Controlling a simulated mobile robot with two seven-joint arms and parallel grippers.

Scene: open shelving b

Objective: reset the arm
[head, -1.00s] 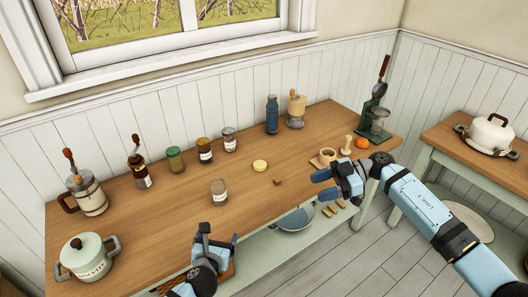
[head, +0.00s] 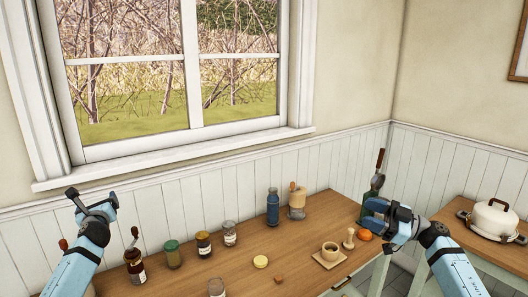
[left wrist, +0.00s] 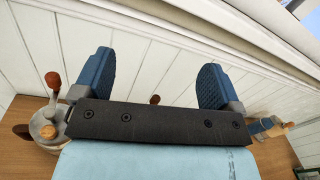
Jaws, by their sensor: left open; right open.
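My left gripper (head: 93,198) is raised in front of the white panelled wall at the left of the head view. It is open and empty.
Several jars, including a green-lidded one (head: 174,254), line the counter's back. A white pot (head: 494,217) sits on the right table. The window (head: 190,70) is above.

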